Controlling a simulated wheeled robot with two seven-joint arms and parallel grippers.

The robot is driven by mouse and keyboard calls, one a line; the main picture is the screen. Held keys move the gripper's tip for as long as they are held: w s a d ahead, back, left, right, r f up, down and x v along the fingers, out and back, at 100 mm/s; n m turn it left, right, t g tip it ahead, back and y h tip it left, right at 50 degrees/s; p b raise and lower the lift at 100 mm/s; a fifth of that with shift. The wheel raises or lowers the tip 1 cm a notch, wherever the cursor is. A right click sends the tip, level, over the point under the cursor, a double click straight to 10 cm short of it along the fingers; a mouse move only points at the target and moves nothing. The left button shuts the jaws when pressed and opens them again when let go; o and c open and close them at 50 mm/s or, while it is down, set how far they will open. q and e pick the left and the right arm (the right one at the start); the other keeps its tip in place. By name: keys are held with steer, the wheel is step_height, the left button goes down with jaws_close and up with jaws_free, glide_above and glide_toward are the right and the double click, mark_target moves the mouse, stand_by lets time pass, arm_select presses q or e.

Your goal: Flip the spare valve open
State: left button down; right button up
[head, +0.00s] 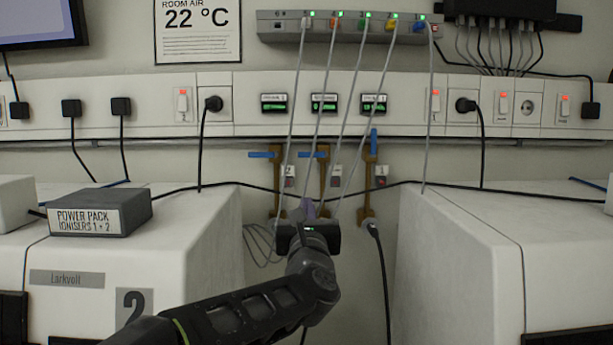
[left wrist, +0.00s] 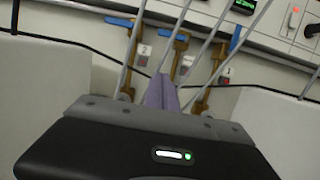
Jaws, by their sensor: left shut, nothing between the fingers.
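Three brass valves with blue lever handles stand in a row on the wall between the two white machines. The left valve's handle (head: 262,155) and the middle valve's handle (head: 311,155) lie crosswise. The right valve's handle (head: 373,142) points up along its pipe. The tags read 2 at left (head: 289,171) and 1 at right (head: 381,171); the middle tag (head: 336,171) is too small to read. My left gripper (head: 310,207) is shut and empty, below and in front of the middle valve. Its purple-grey fingers (left wrist: 161,92) point toward the valves in the left wrist view.
Thin grey cables hang from the network switch (head: 345,27) in front of the valves. A black cable (head: 400,183) crosses behind my gripper. White machines stand at left (head: 190,220) and right (head: 460,235), leaving a narrow gap. A power pack (head: 98,211) sits on the left machine.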

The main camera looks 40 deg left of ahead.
mark_target(313, 154)
arm_select(q)
steer(key=w+a+r+p, duration=0.6)
steer(key=w+p, duration=0.1)
steer(key=shift+w+a+r+p, duration=0.15)
steer(key=shift+w+p, duration=0.1)
steer(key=shift+p, duration=0.15)
steer(key=shift+a, duration=0.1)
stand_by(0.4)
steer(key=shift+s+r+m+b, duration=0.1)
steer(key=shift+r+m+b, duration=0.05)
steer(key=shift+m+b, duration=0.3)
